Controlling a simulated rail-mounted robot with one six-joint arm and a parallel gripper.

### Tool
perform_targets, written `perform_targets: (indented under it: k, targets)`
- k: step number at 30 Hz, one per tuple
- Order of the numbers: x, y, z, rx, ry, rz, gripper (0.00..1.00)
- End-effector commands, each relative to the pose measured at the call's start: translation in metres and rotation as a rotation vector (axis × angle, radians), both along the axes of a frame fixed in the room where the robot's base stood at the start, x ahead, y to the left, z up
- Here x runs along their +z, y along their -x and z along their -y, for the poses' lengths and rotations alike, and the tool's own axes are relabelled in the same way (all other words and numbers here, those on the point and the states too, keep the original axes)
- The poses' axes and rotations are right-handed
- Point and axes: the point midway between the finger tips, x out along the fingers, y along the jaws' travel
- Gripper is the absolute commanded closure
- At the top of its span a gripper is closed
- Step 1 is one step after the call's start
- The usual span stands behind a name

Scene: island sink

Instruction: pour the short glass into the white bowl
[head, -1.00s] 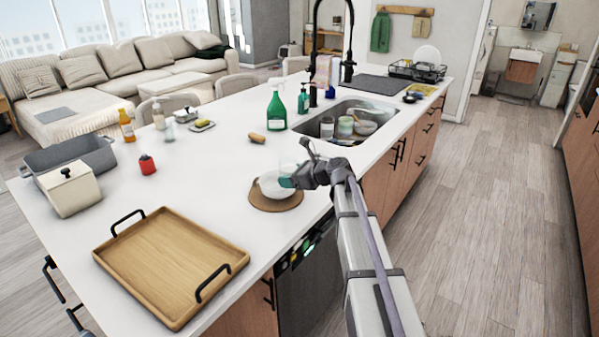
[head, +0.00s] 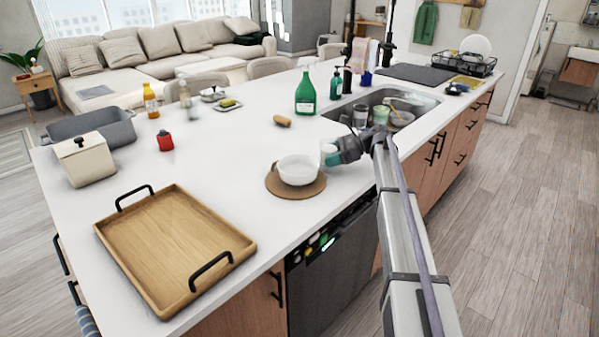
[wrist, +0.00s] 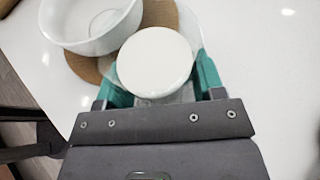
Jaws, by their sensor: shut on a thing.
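The white bowl (head: 298,171) stands upright on a round brown mat (head: 279,187) near the counter's front edge. It shows at the upper left of the wrist view (wrist: 72,40). My gripper (head: 336,157) is shut on the short glass (head: 328,151), just right of the bowl in the head view. In the wrist view my teal fingertips (wrist: 160,85) sit on either side of the glass (wrist: 197,40). A white round surface shows within the glass; I cannot tell its level. The glass looks about upright, and its rim appears close to the bowl's side.
A wooden tray (head: 142,267) with black handles lies at the front left. The sink (head: 420,101) holding dishes is behind my gripper. A brown sponge-like object (head: 282,121) and green spray bottle (head: 306,95) stand farther back.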

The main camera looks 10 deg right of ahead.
Motion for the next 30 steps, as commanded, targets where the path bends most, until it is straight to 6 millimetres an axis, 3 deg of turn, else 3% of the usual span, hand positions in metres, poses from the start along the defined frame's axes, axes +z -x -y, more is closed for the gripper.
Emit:
perform_targets:
  k: [1, 9, 20, 30]
  targets:
    - [-0.004, -0.006, 0.002, 0.050, -0.003, 0.001, 0.65]
    - [-0.003, 0.000, 0.005, 0.219, -0.017, 0.001, 0.65]
    - [0.000, 0.001, 0.004, 0.217, 0.002, 0.007, 0.65]
    - [0.009, 0.004, 0.003, 0.212, 0.138, 0.060, 0.65]
